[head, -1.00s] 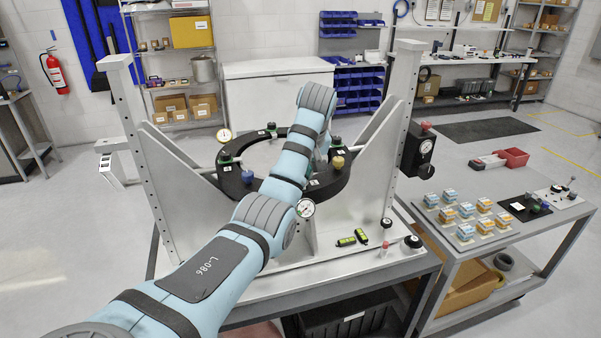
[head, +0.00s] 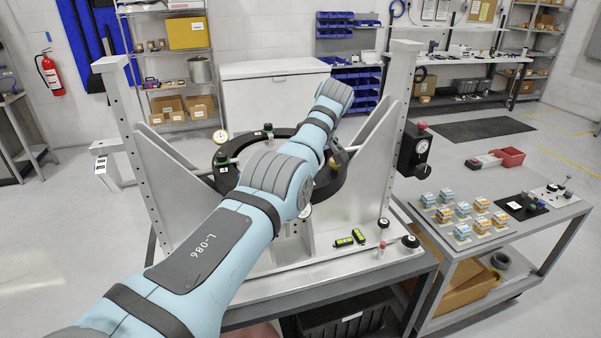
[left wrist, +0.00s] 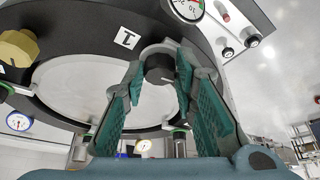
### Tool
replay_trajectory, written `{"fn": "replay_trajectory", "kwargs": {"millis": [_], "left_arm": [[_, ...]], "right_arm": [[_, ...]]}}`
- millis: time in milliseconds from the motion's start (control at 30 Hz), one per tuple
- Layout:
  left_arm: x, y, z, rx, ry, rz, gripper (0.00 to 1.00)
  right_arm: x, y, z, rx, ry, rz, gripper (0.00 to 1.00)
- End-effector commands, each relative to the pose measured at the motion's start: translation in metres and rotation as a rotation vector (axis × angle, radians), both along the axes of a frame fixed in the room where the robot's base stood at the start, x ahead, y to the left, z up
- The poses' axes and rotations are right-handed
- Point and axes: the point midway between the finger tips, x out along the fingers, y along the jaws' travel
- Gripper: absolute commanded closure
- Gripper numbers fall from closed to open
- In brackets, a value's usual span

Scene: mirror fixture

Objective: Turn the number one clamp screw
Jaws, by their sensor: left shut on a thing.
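The black ring (head: 232,180) of the mirror fixture stands upright-framed between two grey posts in the head view. In the left wrist view a label "1" (left wrist: 127,39) sits on the ring beside a dark round screw head (left wrist: 160,70) with a white mark. My left gripper (left wrist: 163,62) has its green-padded fingers shut on this number one clamp screw. In the head view my left arm reaches over the ring and hides the gripper and part of the ring. A gold knob (left wrist: 17,48) is on the ring to the left. My right gripper is not in view.
A dial gauge (left wrist: 187,8) is close above the fingers in the wrist view. Another dial (head: 221,136) is at the ring's left. A side cart (head: 500,200) carries several small blocks.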

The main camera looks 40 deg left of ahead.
Motion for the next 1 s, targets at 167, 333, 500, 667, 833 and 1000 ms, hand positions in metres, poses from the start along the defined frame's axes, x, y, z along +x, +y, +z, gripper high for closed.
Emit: {"fn": "replay_trajectory", "kwargs": {"millis": [167,333,500,667,833,1000], "left_arm": [[-0.0009,0.0004,-0.0012,0.0,0.004,0.004,1.0],[-0.001,0.0004,-0.0015,-0.001,0.004,0.003,0.73],[-0.0007,0.0002,-0.0011,-0.001,0.003,0.002,0.54],[-0.0005,0.0001,-0.0007,-0.001,0.002,0.002,0.54],[-0.0003,0.0001,-0.0006,0.0,0.001,-0.009,0.54],[-0.0013,0.0009,-0.0013,0.001,0.0,-0.114,0.54]], "right_arm": [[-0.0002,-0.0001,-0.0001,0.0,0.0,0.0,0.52],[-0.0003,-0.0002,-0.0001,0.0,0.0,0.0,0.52],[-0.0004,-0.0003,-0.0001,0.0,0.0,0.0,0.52],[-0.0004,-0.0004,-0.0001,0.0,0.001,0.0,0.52],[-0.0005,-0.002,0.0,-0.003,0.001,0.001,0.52],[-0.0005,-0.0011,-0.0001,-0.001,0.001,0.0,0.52]]}}
